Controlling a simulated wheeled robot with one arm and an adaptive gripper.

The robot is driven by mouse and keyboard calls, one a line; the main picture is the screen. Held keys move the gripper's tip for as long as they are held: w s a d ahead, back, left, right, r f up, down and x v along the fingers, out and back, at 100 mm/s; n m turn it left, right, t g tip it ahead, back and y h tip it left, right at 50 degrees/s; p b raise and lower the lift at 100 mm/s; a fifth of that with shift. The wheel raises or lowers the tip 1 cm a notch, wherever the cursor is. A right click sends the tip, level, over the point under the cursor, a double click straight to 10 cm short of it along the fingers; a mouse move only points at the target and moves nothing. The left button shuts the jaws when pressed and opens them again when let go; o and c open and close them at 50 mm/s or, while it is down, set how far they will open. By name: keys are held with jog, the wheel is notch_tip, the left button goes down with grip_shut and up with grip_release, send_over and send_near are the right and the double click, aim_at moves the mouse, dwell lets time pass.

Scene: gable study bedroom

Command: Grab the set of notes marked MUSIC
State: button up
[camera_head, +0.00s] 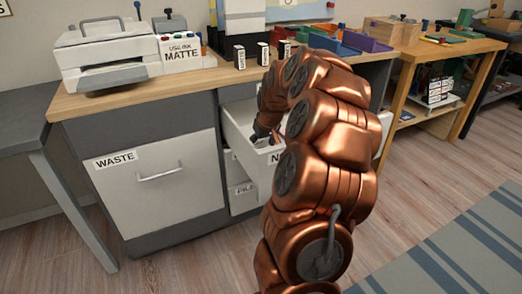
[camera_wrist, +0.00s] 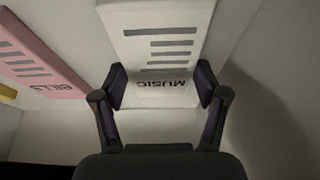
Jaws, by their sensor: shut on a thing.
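The set of notes marked MUSIC (camera_wrist: 158,45) is a white block with grey lines, its label upside down in the wrist view. My gripper (camera_wrist: 160,88) has one finger on each side of its labelled end and is shut on it. The notes lie in an open white drawer, low inside its walls. In the head view my gripper (camera_head: 262,132) reaches down into this drawer (camera_head: 237,133), and my arm hides most of the inside, so the notes cannot be made out there.
A pink set marked BILLS (camera_wrist: 38,60) lies to the left in the drawer, with a yellow edge (camera_wrist: 7,92) beyond it. The drawer wall (camera_wrist: 235,30) is close on the right. A closed WASTE front (camera_head: 160,185) and a wooden worktop (camera_head: 150,88) adjoin the drawer.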

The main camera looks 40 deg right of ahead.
jog(key=c, duration=0.4)
jog(key=shift+c, duration=0.2)
